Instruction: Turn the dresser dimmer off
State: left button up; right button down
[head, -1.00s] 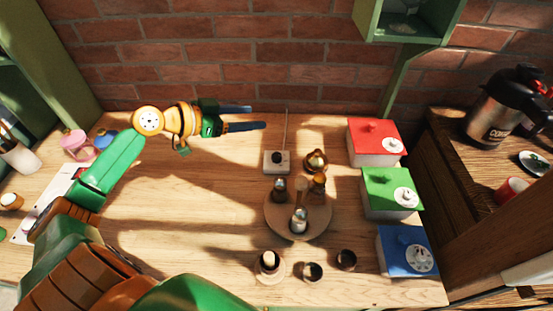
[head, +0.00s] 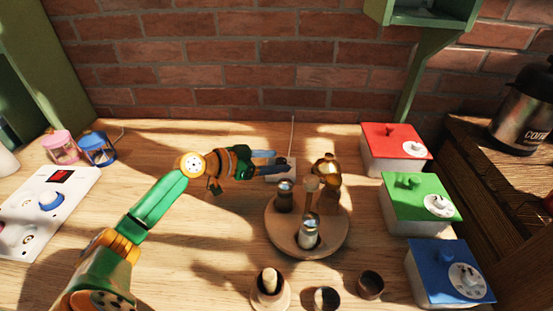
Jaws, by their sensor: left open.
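A small white box (head: 283,175) with a thin cord rising behind it stands at the back middle of the table, and it looks like the dimmer. Its dark knob is mostly hidden by my left gripper (head: 280,162). The gripper is open, with its two dark fingers pointing right, one on the far side and one on the near side of the knob area. I cannot tell whether they touch the knob. My right gripper is not in view.
Red (head: 392,134), green (head: 437,186) and blue (head: 450,258) lidded boxes line the right. A white panel (head: 52,187) lies left.

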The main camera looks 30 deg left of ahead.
pick_arm(q)
jog(key=shift+w+d+f, duration=0.2)
jog(key=shift+w+d, duration=0.05)
jog(key=shift+w, duration=0.15)
grip_shut()
jog(key=n+y+p, duration=0.1)
jog(key=p, duration=0.2)
jog(key=r+y+p, duration=0.1)
jog(key=p, duration=0.3)
jog(key=shift+s+d+r+n+t, duration=0.15)
jog(key=shift+d+n+t, duration=0.05)
jog(key=shift+n+t, duration=0.2)
jog(key=n+y+p, duration=0.1)
jog(key=p, duration=0.2)
jog(key=n+y+p, duration=0.1)
jog(key=p, duration=0.2)
jog(key=n+y+p, duration=0.1)
jog(key=p, duration=0.1)
jog(key=shift+d+f+t+y+p, duration=0.15)
jog(key=shift+f+t+y+p, duration=0.15)
jog(key=shift+t+p, duration=0.1)
jog(key=shift+f+n+y+p, duration=0.35)
jog(key=shift+n+y+p, duration=0.35)
jog(key=shift+p, duration=0.3)
grip_release()
